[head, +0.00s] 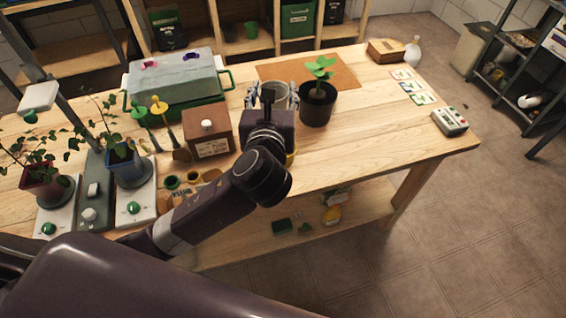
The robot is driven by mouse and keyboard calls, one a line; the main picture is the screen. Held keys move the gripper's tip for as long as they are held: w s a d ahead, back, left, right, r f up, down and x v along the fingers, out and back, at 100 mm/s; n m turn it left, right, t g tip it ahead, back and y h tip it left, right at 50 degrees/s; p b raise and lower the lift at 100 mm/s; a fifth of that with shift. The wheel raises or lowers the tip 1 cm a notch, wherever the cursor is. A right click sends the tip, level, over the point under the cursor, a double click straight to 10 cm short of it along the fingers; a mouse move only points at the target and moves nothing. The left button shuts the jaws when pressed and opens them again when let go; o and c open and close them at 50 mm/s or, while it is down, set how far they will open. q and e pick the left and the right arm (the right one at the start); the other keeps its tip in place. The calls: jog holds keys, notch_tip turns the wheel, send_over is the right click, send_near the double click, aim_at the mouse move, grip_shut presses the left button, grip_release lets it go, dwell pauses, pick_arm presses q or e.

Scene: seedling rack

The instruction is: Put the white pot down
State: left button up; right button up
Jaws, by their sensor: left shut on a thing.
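The white pot (281,90) shows only in part in the head view, behind my left gripper (271,95). Its pale rim shows between the fingers, and the gripper is shut on it. The wrist hides most of the pot, so I cannot tell whether its base touches the table. It is just left of a black pot with a leafy green seedling (320,88), by the near left part of a brown mat (338,70). My right gripper is out of view.
A wooden box with a label (208,135) and a lidded propagator tray (175,80) stand to the left. Two potted plants (128,160) are farther left. A small meter (450,121) and seed packets (411,86) lie right. The table's right front is clear.

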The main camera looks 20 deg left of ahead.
aim_at(282, 96)
pick_arm(q)
jog(key=shift+w+d+r+m+t+h+b, duration=0.1)
jog(key=shift+w+r+m+t+h+b, duration=0.1)
jog(key=shift+w+r+m+h, duration=0.35)
jog(key=shift+w+d+r+m+t+h+b, duration=0.1)
jog(key=shift+w+r+m+h+b, duration=0.1)
jog(key=shift+w+m+h, duration=0.3)
jog(key=shift+w+d+r+h, duration=0.15)
jog(key=shift+r+h, duration=0.1)
jog(key=shift+h, duration=0.3)
jog(key=shift+r+m+h, duration=0.25)
jog(key=shift+m+h, duration=0.05)
jog(key=shift+m, duration=0.05)
jog(key=shift+d, duration=0.1)
notch_tip(282, 96, down, 6)
jog(key=shift+d+r+b, duration=0.1)
jog(key=shift+r+b, duration=0.05)
jog(key=shift+b, duration=0.45)
jog(key=shift+f+b, duration=1.15)
jog(key=shift+f, duration=5.95)
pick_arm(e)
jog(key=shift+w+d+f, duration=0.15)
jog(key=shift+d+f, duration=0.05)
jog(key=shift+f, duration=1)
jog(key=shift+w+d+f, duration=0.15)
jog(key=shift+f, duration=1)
